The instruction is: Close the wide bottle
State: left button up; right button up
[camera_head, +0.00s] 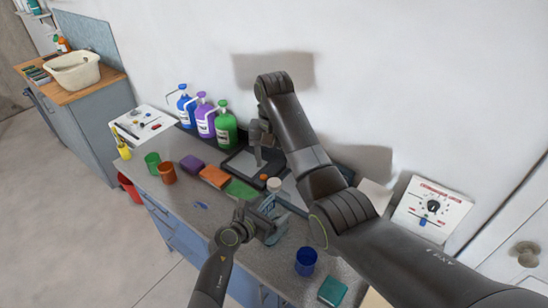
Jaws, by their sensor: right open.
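My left gripper (268,222) is low over the worktop, beside a crumpled-looking blue-grey item (272,236). The gripper partly covers this item, and I cannot tell whether it touches or holds it. My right gripper (257,154) is open and points down over a dark tray (236,164) near the wall. A small pale round-topped thing (274,184) stands between the two grippers, with a small orange piece (264,177) beside it. I cannot tell which of these is the wide bottle or its cap; they are too small and partly hidden.
Blue (186,108), purple (205,118) and green jugs (226,128) stand along the wall. Green (153,163), orange (168,173) and blue cups (305,262) stand on the grey worktop (200,222). Coloured sponges lie mid-counter. My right arm hides much of the counter's right side.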

aim_at(274, 182)
pick_arm(q)
jog(key=shift+s+a, duration=0.1)
jog(key=shift+s+a+r, duration=0.1)
jog(key=shift+s+a, duration=0.25)
jog(key=shift+s, duration=0.15)
pick_arm(e)
jog(key=shift+f, duration=0.2)
notch_tip(274, 182, down, 2)
jog(key=b, duration=0.3)
jog(key=shift+f, duration=0.25)
pick_arm(q)
jog(key=v, duration=1.6)
jog(key=shift+r, duration=0.1)
pick_arm(e)
jog(key=shift+f, duration=0.1)
